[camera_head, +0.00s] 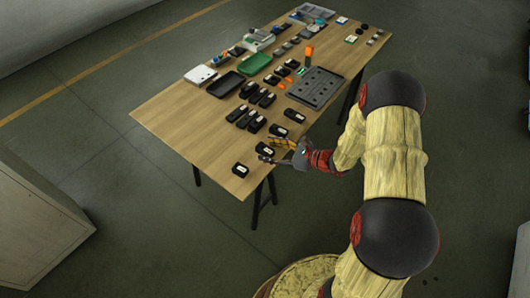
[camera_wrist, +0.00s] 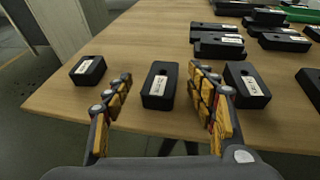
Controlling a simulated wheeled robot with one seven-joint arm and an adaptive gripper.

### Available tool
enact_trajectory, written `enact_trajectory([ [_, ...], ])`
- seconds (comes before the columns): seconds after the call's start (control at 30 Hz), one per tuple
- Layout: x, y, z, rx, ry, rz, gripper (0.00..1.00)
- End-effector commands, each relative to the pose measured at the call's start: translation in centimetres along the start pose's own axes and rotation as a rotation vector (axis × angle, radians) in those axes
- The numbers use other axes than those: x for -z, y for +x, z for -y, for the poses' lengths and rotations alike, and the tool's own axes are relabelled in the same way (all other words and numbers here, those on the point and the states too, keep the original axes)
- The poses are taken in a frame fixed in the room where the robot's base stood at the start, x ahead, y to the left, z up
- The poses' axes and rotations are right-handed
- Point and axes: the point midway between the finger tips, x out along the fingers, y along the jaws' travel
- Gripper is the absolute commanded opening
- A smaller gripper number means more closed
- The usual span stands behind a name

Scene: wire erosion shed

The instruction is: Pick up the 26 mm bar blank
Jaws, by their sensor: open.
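Several black blocks with white labels lie on the wooden table; the labels are too small to read, so I cannot tell which is the 26 mm bar blank. In the wrist view one block (camera_wrist: 160,88) lies between and beyond my open fingers (camera_wrist: 160,80), with nothing held. A second block (camera_wrist: 88,70) lies left of the left finger and a third (camera_wrist: 246,86) right of the right finger. In the head view my gripper (camera_head: 270,149) is at the table's near end, its fingers around the middle block (camera_head: 264,149), partly hidden; the left block (camera_head: 240,169) is nearer the corner.
The wooden table (camera_head: 178,112) has more black blocks (camera_head: 248,119) in rows, a grey tray (camera_head: 316,88) with holes, a green bin (camera_head: 254,64), a dark bin (camera_head: 226,84) and an orange-topped item (camera_head: 308,56). The table's left front is bare. A grey cabinet (camera_head: 32,228) stands apart at left.

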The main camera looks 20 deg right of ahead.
Motion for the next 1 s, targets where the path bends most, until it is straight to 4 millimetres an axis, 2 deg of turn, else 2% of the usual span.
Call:
enact_trajectory([
  [0.17, -0.08, -0.01, 0.03, 0.000, 0.000, 0.000, 0.57],
  [1.0, -0.05, -0.02, -0.02, -0.001, 0.000, 0.000, 0.10],
])
